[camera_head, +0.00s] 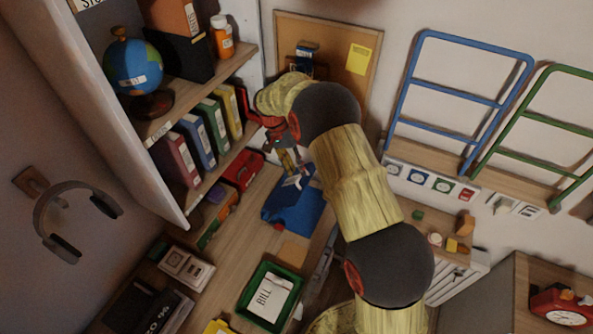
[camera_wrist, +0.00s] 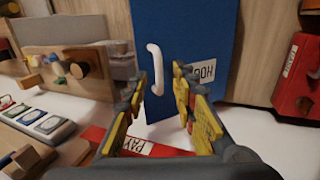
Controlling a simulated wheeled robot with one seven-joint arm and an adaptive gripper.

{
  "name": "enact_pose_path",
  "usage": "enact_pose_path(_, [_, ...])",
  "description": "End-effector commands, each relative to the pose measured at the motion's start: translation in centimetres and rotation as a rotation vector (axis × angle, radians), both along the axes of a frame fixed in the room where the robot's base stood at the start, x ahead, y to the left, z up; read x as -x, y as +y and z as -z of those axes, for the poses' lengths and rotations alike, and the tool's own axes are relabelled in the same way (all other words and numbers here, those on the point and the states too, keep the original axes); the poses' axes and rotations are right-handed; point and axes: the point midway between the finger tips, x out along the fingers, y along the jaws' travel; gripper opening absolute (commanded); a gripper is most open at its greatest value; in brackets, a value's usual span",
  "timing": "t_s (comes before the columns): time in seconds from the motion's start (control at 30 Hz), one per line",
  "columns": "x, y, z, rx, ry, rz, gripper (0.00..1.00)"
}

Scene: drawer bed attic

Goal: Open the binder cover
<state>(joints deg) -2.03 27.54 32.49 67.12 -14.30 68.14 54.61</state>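The blue binder (camera_head: 291,212) lies on the wooden desk below my gripper in the head view. In the wrist view its blue cover (camera_wrist: 183,28) fills the upper middle, with a white curved handle (camera_wrist: 156,68) and a white lettered label (camera_wrist: 202,72). My gripper (camera_wrist: 161,88) is open, its yellow-padded fingers apart on either side of the handle's line. The handle is a little ahead of the fingertips; I cannot tell whether they touch it. In the head view my gripper (camera_head: 289,160) is small and partly hidden by my arm.
Coloured binders (camera_head: 206,135) stand on the shelf to the left. A red box (camera_head: 243,170) lies near the blue binder; a red box also shows in the wrist view (camera_wrist: 297,75). A green tray (camera_head: 246,306) sits nearer on the desk. A corkboard (camera_head: 340,42) is behind.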

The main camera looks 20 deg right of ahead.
Motion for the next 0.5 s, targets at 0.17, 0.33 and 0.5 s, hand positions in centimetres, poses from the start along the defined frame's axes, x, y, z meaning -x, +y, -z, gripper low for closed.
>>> enact_pose_path(0.17, [-0.9,0.9,-3.2,-0.001,-0.003,-0.001,0.27])
enact_pose_path(0.33, [-1.7,1.7,-6.5,0.0,-0.003,-0.001,0.27])
enact_pose_path(0.5, [-2.3,2.3,-8.9,0.0,-0.001,-0.001,0.27])
